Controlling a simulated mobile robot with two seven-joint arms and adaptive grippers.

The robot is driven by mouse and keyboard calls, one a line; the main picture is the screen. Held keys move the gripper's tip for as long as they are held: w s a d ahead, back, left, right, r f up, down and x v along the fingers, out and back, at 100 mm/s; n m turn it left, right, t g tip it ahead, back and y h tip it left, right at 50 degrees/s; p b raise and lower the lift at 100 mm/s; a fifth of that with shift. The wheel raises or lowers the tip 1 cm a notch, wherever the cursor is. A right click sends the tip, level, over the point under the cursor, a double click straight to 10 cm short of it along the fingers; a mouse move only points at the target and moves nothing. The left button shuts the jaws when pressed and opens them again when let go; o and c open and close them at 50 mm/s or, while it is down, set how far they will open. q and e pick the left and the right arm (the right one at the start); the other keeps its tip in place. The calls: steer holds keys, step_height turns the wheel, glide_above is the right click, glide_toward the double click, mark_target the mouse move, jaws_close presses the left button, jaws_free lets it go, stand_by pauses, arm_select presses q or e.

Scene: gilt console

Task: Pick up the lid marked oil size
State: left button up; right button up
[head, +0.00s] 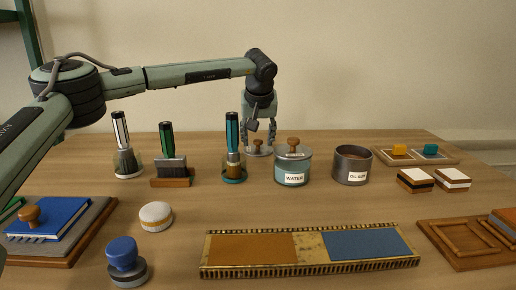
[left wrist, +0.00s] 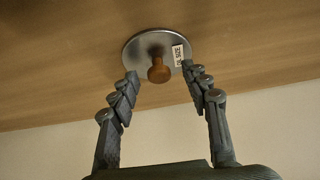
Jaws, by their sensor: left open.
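The lid marked oil size (head: 258,152) is a grey disc with a brown wooden knob, lying on the table behind the pots. In the left wrist view the lid (left wrist: 138,53) shows its white label to the right of the knob. My left gripper (head: 262,129) is open above the lid, pointing down. In the left wrist view the gripper's fingertips (left wrist: 160,72) are spread on either side of the knob, apart from it. The pot labelled oil size (head: 352,162) stands open, without a lid. My right gripper is not in view.
The pot labelled water (head: 292,170) wears its lid and stands just right of the gripper. A brush in a teal-based holder (head: 232,150) stands close on the left. A gilt panel (head: 310,250) lies in front. Bare table surrounds the lid.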

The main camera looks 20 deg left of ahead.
arm_select(q)
jaws_close()
stand_by(0.3)
